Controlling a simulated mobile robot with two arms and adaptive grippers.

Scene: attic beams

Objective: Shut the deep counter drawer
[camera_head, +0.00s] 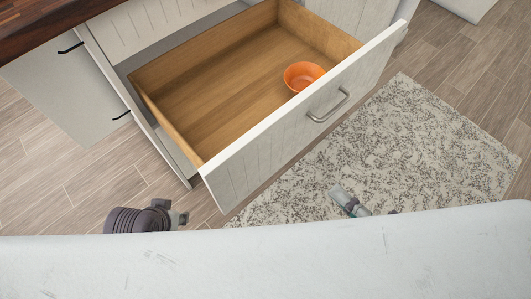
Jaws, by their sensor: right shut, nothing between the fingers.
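The deep counter drawer (228,179) is pulled far out of the white counter. It has a pale grooved front, a grey bar handle (328,107) and a wooden inside. An orange bowl (303,75) sits inside it near the front panel. My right gripper (341,195) is shut and empty, over the rug in front of the drawer and apart from the handle. The rest of my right arm is mostly hidden by the pale surface along the bottom. My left gripper (172,214) shows partly at lower left, apart from the drawer's near corner; its fingers are too unclear to judge.
A speckled rug (430,145) lies on the wood-plank floor (60,170) in front of the drawer. A dark wooden countertop (45,25) is at top left. A cabinet door with black handles (65,90) is left of the drawer. A white object (466,6) stands at top right.

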